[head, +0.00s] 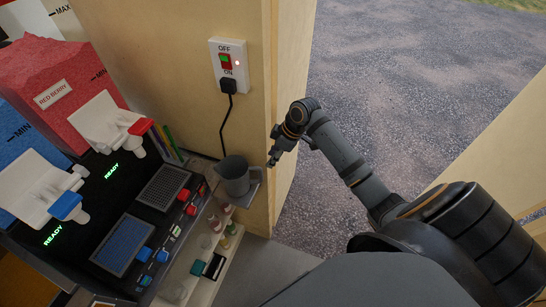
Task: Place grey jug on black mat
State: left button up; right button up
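The grey jug (235,180) stands upright on a small pale ledge beside the wooden post, right of the slush machine. Its open top faces up. My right gripper (272,161) is just right of and above the jug, by the post edge, with a small gap in the picture between them. The fingers are small and seen from the side, so I cannot tell if they are open or shut. I cannot clearly make out a black mat; a small dark flat item (214,266) lies on the low shelf. My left gripper is out of view.
The slush machine has a red tank (65,85), a blue tank (28,160), taps and drip grilles (164,187). A low shelf (206,288) holds small bottles (215,223). A wall switch (228,64) has a hanging black cable. Open gravel ground lies beyond the post.

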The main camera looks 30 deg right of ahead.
jog(key=shift+r, duration=0.1)
dwell(0.3)
jog(key=s+d+f+m+h, duration=0.1)
jog(key=d+f+m, duration=0.15)
jog(key=f, duration=0.55)
jog(key=s+d+f+m+h, duration=0.1)
jog(key=s+f+m, duration=0.15)
jog(key=f, duration=0.55)
jog(key=s+d+f+m+h, duration=0.1)
jog(key=s+f+m, duration=0.1)
jog(key=s+f, duration=0.5)
jog(key=s+d+f+m+h, duration=0.1)
jog(key=s+f, duration=0.3)
jog(key=f, duration=0.6)
jog(key=s+a+f, duration=0.2)
jog(key=s+f, duration=0.2)
jog(key=s, duration=0.4)
jog(key=s+a+f+m+g, duration=0.1)
jog(key=s+f, duration=0.3)
jog(key=s, duration=0.4)
jog(key=s+a+f, duration=0.2)
jog(key=s+f, duration=0.2)
jog(key=s, duration=0.5)
jog(key=shift+a+g, duration=0.3)
jog(key=shift+g, duration=0.1)
notch_tip(320, 180, down, 8)
jog(key=b, duration=0.7)
jog(key=shift+r, duration=0.25)
